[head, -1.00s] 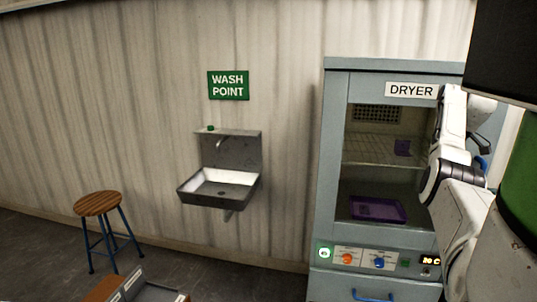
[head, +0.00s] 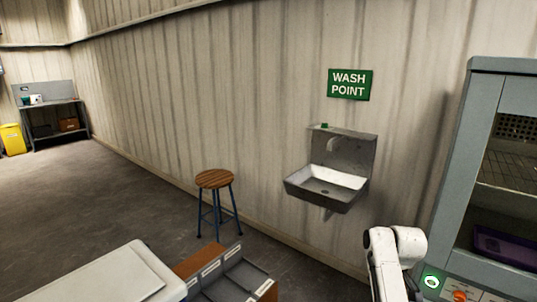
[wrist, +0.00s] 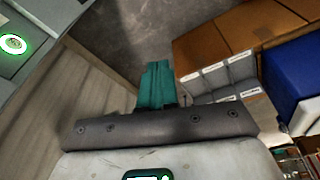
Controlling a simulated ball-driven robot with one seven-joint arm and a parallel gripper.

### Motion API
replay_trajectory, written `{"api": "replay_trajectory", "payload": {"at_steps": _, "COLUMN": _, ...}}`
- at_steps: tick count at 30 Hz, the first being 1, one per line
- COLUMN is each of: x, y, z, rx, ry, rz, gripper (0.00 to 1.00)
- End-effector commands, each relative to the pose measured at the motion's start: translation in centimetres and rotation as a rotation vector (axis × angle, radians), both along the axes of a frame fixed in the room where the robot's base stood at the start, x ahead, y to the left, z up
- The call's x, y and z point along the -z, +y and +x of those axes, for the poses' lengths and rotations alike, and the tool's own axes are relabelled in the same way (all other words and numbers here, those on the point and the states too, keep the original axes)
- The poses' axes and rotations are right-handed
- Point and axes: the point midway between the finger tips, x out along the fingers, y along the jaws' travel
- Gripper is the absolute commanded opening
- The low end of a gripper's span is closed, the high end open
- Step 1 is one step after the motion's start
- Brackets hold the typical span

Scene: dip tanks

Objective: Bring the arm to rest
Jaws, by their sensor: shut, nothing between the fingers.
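My gripper (wrist: 155,88) shows in the wrist view, its teal fingers together with nothing between them. They stand over bare floor, apart from the things around. In the head view a white part of my arm rises at the bottom right, in front of the dryer's left side; the fingers cannot be made out there.
The dryer (head: 455,150) stands at the right, a purple tray (head: 505,247) inside. A wash basin (head: 327,187) hangs on the wall; a stool (head: 214,180) stands left of it. A brown divided box (head: 215,268) is at the bottom. Open floor lies left.

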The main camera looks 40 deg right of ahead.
Motion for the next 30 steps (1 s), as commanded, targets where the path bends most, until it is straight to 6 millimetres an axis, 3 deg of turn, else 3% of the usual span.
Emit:
{"api": "replay_trajectory", "payload": {"at_steps": 1, "x": 1.8, "y": 3.7, "z": 0.9, "rx": -0.026, "ry": 0.014, "rz": 0.01, "gripper": 0.0}}
{"api": "replay_trajectory", "payload": {"at_steps": 7, "x": 5.7, "y": 15.8, "z": 1.4, "rx": -0.085, "ry": 0.049, "rz": 0.028, "gripper": 0.0}}
{"api": "replay_trajectory", "payload": {"at_steps": 11, "x": 7.1, "y": 22.9, "z": -0.3, "rx": -0.126, "ry": 0.07, "rz": 0.035, "gripper": 0.0}}
{"api": "replay_trajectory", "payload": {"at_steps": 15, "x": 7.7, "y": 29.4, "z": -3.5, "rx": -0.169, "ry": 0.092, "rz": 0.04, "gripper": 0.0}}
{"api": "replay_trajectory", "payload": {"at_steps": 21, "x": 7.1, "y": 34.7, "z": -8.1, "rx": -0.213, "ry": 0.112, "rz": 0.04, "gripper": 0.0}}
{"api": "replay_trajectory", "payload": {"at_steps": 25, "x": 6.6, "y": 36.1, "z": -9.6, "rx": -0.224, "ry": 0.118, "rz": 0.042, "gripper": 0.0}}
{"api": "replay_trajectory", "payload": {"at_steps": 30, "x": 6.4, "y": 36.4, "z": -10.1, "rx": -0.227, "ry": 0.119, "rz": 0.042, "gripper": 0.0}}
